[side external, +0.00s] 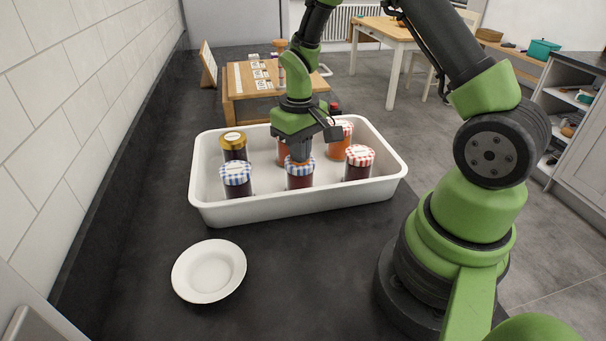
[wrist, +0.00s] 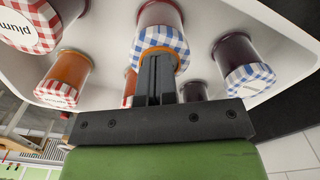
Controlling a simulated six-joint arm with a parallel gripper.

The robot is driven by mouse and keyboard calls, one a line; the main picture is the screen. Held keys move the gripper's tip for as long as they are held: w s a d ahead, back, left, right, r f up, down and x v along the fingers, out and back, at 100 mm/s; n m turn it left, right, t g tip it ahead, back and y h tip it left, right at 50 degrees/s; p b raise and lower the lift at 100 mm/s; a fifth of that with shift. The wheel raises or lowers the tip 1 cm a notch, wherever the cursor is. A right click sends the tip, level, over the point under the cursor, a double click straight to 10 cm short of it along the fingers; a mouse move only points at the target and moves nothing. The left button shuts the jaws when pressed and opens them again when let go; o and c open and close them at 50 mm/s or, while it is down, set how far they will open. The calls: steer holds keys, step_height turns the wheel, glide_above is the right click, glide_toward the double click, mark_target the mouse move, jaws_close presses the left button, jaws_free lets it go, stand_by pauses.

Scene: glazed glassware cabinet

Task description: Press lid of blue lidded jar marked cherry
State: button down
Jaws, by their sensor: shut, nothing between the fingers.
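My gripper (side external: 299,160) points down with its fingers shut and empty. Its tips are over the blue-checked lid of the front-middle jar (side external: 300,178); whether they touch the lid I cannot tell. In the wrist view the shut fingers (wrist: 158,66) cover part of that blue-checked lid (wrist: 147,42), and the dark red glass shows beyond it. Any marking on this lid is hidden or unreadable. A second blue-checked jar (side external: 237,181) stands at the front left and also shows in the wrist view (wrist: 249,81). Its label is too small to read.
A white tray (side external: 300,211) holds the jars. A red-checked jar (side external: 359,163) stands right of the middle one; a gold-lidded jar (side external: 233,145) is behind left. The wrist view shows a red-checked lid marked plum (wrist: 30,25). A white plate (side external: 209,271) lies in front.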

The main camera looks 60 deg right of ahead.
steer(key=shift+r, duration=0.1)
step_height(320, 180, up, 8)
stand_by(0.7)
stand_by(1.2)
